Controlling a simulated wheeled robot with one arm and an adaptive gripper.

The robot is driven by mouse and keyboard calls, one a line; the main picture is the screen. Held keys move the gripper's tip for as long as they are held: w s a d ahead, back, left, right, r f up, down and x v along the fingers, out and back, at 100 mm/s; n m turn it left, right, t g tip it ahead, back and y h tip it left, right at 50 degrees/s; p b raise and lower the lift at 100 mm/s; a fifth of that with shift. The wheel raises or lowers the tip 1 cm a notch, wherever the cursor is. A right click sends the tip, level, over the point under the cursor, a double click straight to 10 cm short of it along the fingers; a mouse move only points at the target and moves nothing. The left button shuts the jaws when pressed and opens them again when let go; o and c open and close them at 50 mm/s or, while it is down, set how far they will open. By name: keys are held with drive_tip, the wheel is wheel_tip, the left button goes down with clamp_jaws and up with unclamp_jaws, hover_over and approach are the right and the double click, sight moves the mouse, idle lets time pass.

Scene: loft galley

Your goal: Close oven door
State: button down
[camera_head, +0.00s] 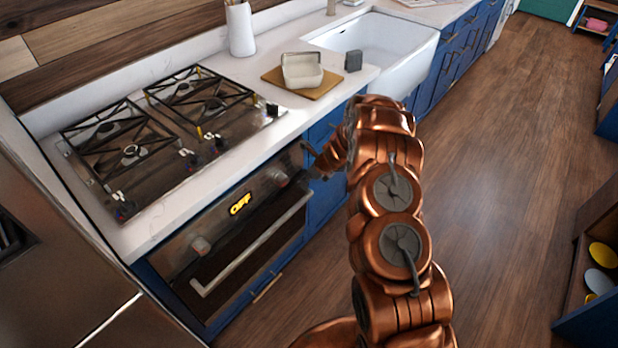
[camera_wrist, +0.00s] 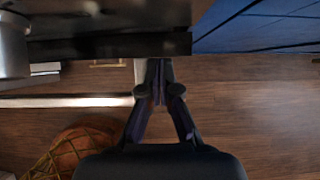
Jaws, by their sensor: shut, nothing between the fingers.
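The oven (camera_head: 243,225) is set in the blue cabinets below the hob, with a lit "OFF" display. Its door (camera_head: 235,262) is dark with a long pale handle (camera_head: 250,245). The door looks upright and flush or nearly flush with the front; I cannot tell if a small gap remains. My gripper (camera_head: 312,163) is at the oven's upper right, near the right knob and above the handle's right end. In the wrist view my gripper (camera_wrist: 160,75) is shut and empty, close to the dark oven front; the handle (camera_wrist: 65,101) lies left. Contact is unclear.
A hob (camera_head: 165,130) covers the counter above the oven. A dish on a wooden board (camera_head: 320,93) and a white sink (camera_head: 385,50) stand farther along. A steel appliance (camera_head: 60,250) borders the left. The wooden floor (camera_head: 500,150) is open on the right.

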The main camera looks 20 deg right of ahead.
drive_tip(key=shift+s+d, duration=0.1)
drive_tip(key=shift+d, duration=0.15)
